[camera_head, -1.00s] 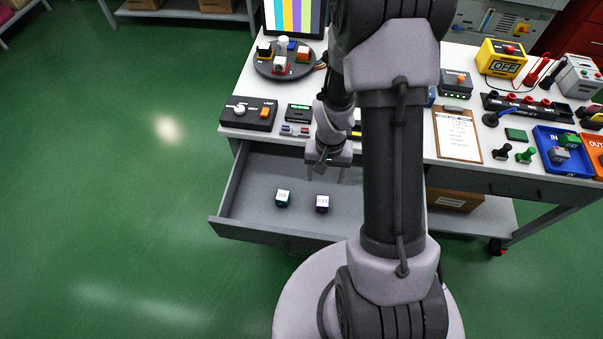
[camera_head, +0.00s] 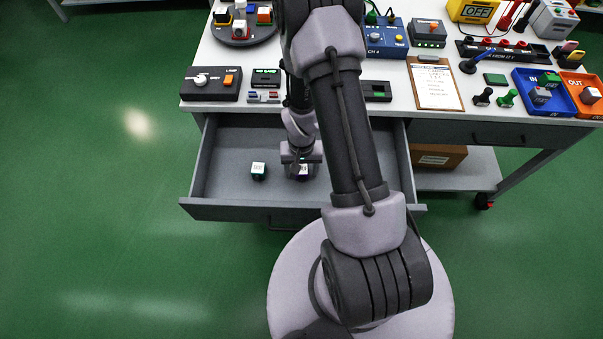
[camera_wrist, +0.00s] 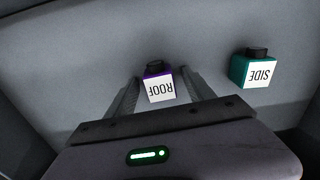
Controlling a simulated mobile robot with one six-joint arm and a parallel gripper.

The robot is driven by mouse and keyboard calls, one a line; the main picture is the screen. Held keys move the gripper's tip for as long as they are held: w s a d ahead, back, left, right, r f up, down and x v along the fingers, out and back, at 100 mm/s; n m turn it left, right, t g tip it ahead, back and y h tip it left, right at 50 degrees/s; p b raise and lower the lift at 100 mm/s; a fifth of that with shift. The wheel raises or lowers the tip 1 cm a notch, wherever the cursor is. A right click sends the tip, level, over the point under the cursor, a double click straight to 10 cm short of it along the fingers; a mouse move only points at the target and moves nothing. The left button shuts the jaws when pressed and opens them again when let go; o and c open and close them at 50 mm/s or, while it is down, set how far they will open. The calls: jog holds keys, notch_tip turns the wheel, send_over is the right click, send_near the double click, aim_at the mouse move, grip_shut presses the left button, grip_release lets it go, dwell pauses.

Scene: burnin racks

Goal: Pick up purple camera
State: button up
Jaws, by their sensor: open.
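The purple camera (camera_wrist: 158,84) is a small block with a white label reading ROOF and a dark lens. It lies in the open grey drawer, and in the head view the purple camera (camera_head: 303,171) is partly hidden under my gripper (camera_head: 302,163). In the wrist view my gripper (camera_wrist: 160,88) is open, with one finger on each side of the purple camera; whether they touch it I cannot tell. A teal camera (camera_wrist: 258,70) labelled SIDE sits apart to the right there; in the head view it is the teal camera (camera_head: 258,171) to the left.
The drawer (camera_head: 225,209) has walls around both cameras, and its floor is otherwise clear. Above it the white bench top (camera_head: 222,115) carries a lamp switch box (camera_head: 212,83), a clipboard (camera_head: 434,85), and a blue IN tray (camera_head: 532,107).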

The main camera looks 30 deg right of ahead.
grip_shut()
